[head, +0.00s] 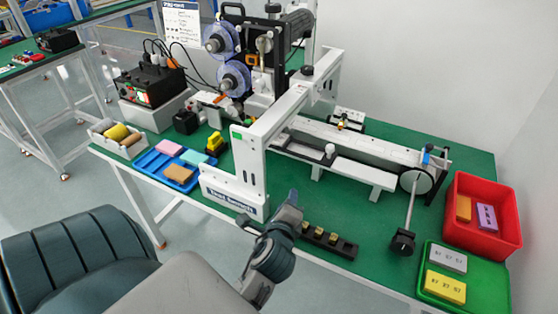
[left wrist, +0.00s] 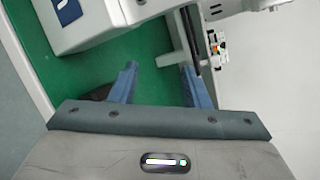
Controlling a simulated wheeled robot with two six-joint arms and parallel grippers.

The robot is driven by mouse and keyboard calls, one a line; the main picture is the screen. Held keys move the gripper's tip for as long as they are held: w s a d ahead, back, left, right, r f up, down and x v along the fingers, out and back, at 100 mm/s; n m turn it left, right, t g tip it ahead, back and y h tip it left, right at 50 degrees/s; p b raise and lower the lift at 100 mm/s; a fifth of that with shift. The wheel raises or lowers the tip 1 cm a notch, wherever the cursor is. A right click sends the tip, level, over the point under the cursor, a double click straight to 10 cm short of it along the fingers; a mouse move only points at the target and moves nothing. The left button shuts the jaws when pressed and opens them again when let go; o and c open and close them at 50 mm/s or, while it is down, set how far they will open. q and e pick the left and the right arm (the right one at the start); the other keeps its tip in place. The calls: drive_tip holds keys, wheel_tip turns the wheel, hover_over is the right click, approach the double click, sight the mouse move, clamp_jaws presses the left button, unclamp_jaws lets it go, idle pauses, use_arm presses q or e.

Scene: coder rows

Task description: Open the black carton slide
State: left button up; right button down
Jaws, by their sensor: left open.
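The white coder machine (head: 250,165) stands on the green table, with a long white rail (head: 365,141) running right from its upright frame. A dark strip (left wrist: 190,40) runs along white parts in the left wrist view. I cannot tell for sure which black part is the carton slide. My left gripper (head: 268,208) is in front of the frame's labelled base, low over the table, with its fingers partly hard to make out. In the left wrist view its two blue-grey fingers (left wrist: 160,86) are apart with nothing between them. My right gripper is out of view.
A black strip with small brass blocks (head: 330,241) lies right of my gripper. A rod with a black block (head: 402,243) hangs beyond it. A red bin (head: 467,236), a green tray (head: 423,284) and a blue tray (head: 152,159) hold blocks near the table edges.

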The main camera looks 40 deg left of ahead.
sight(330, 151)
use_arm(q)
drive_tip(key=shift+s+f+m, duration=0.6)
drive_tip(key=shift+s+m, duration=0.15)
drive_tip(key=shift+m, duration=0.35)
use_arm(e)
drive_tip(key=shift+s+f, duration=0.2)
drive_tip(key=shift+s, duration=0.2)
use_arm(q)
drive_tip(key=shift+o, duration=0.3)
